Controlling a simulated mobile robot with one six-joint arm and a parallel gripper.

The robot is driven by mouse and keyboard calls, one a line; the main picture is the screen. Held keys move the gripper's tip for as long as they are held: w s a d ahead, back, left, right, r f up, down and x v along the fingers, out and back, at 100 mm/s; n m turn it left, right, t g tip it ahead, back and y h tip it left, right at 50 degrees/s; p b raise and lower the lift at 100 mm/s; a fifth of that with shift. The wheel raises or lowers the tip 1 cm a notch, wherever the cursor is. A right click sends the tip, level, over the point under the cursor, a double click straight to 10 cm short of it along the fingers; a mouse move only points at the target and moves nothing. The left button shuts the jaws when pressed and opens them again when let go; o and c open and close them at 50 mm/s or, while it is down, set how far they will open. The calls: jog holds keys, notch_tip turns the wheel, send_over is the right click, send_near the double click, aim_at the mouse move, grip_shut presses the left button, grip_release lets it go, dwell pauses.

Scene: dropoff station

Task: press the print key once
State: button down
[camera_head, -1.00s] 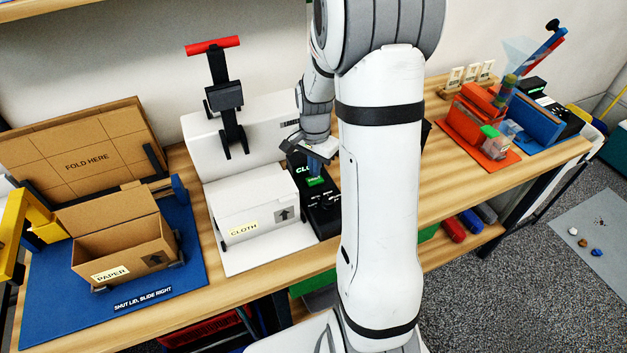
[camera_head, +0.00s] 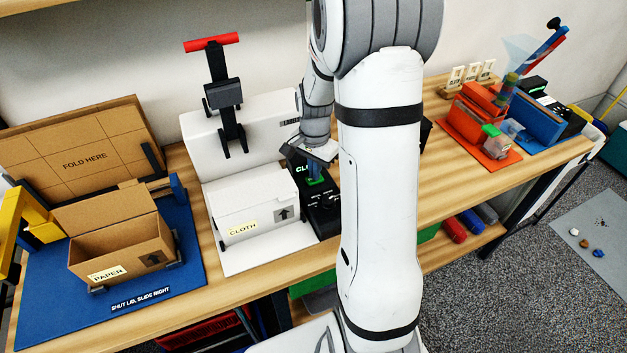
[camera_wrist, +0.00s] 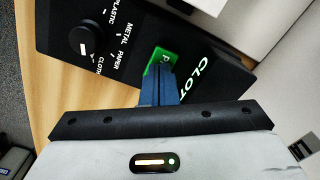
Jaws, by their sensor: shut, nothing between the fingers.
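The print key is a green key (camera_wrist: 160,58) on a black label panel (camera_wrist: 120,45), partly hidden behind my fingers in the wrist view. The panel carries a round selector knob (camera_wrist: 84,42), the words PLASTIC, METAL, PAPER and CLOTH, and a lit CLOTH display (camera_wrist: 205,80). In the head view the panel (camera_head: 322,212) stands right of the white box. My gripper (camera_wrist: 158,75) is shut and empty, its blue fingertips over the near part of the green key. Whether they touch it or press it down I cannot tell.
A white box labelled CLOTH (camera_head: 258,205) stands left of the panel, beside a press with a red handle (camera_head: 212,43). An open cardboard box labelled PAPER (camera_head: 120,250) sits on a blue mat further left. An orange station (camera_head: 478,115) is at the right.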

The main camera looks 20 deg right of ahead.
jog(key=shift+f, duration=0.25)
jog(key=shift+r, duration=0.1)
jog(key=shift+r+p, duration=2.25)
jog(key=shift+r, duration=1.2)
jog(key=s+a+r+n+t, duration=0.1)
jog(key=s+a+r+n, duration=0.4)
jog(key=s, duration=0.4)
jog(key=s+a+r+n+t, duration=0.2)
jog(key=s+a+r+n, duration=0.3)
jog(key=s+r+n, duration=0.2)
notch_tip(320, 180, up, 2)
jog(key=shift+s+r, duration=0.2)
jog(key=shift+s, duration=0.95)
